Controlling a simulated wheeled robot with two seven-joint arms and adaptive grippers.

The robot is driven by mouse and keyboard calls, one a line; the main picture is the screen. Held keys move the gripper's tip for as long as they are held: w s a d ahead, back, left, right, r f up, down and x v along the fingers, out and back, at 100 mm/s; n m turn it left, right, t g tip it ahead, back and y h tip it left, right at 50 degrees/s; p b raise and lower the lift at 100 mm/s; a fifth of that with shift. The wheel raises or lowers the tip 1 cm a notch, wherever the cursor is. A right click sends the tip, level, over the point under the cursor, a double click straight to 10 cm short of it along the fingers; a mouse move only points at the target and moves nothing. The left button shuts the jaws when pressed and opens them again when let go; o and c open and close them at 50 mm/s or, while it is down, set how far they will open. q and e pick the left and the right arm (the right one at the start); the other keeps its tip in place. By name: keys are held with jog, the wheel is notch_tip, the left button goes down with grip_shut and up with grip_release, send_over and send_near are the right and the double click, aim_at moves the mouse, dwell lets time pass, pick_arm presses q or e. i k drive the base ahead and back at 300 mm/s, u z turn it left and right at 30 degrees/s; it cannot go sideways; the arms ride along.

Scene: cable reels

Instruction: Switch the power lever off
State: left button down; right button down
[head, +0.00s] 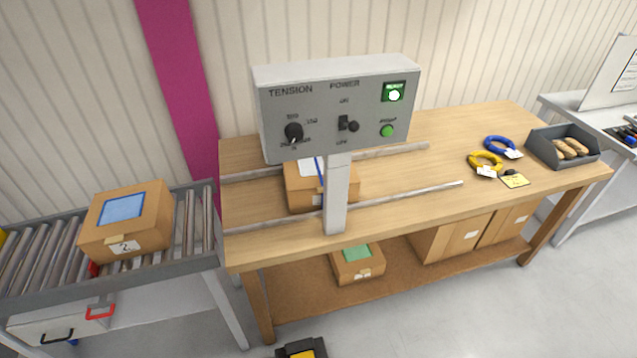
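The power lever (347,124) is a small black switch with a round knob on the grey control box (326,150). It sits under the POWER label, between the ON mark above and the OFF mark below. Its exact position is too small to tell. A green indicator (394,92) at the box's top right is lit bright. A green button (387,131) is below it, and a black tension dial (293,132) is on the left. Neither of my grippers can be made out in the head view.
A cardboard box (305,192) lies behind the post between metal rails. A roller conveyor (190,225) with another box is at left. Yellow and blue coils and a grey bin (560,160) lie at right.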

aim_at(353, 126)
jog(key=z, duration=1.1)
jog(key=i, duration=0.4)
jog(key=u, duration=1.55)
